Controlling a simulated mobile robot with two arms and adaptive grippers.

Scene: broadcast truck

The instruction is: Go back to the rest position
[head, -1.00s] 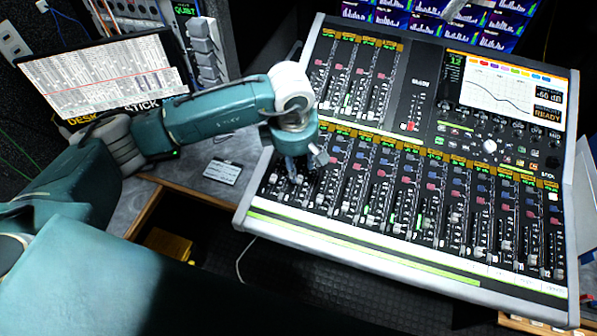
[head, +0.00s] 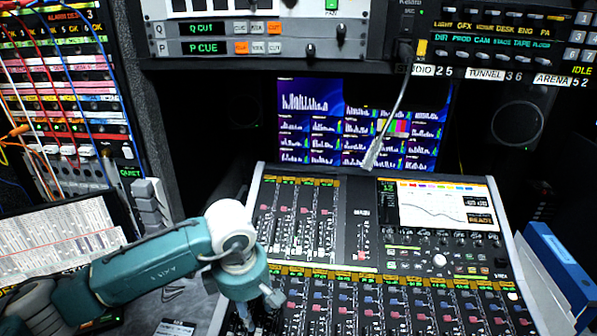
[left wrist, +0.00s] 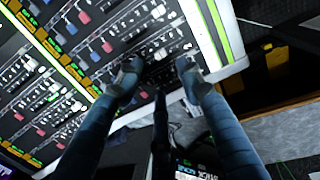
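My left arm comes in from the left in the head view, and my left gripper (head: 258,318) is at the near left part of the mixing console (head: 352,232). The bottom of the picture partly cuts the gripper off. In the left wrist view the two fingers of my left gripper (left wrist: 158,68) are apart with nothing between them. They are over the fader strips of the console (left wrist: 75,70), close to its edge; I cannot tell whether they touch. My right gripper is not in view.
Screens with bar graphs (head: 310,125) stand behind the console, and a gooseneck lamp (head: 372,153) hangs in front of them. A tilted monitor (head: 60,240) and a patch panel (head: 65,110) are at the left. A blue binder (head: 562,270) is at the right.

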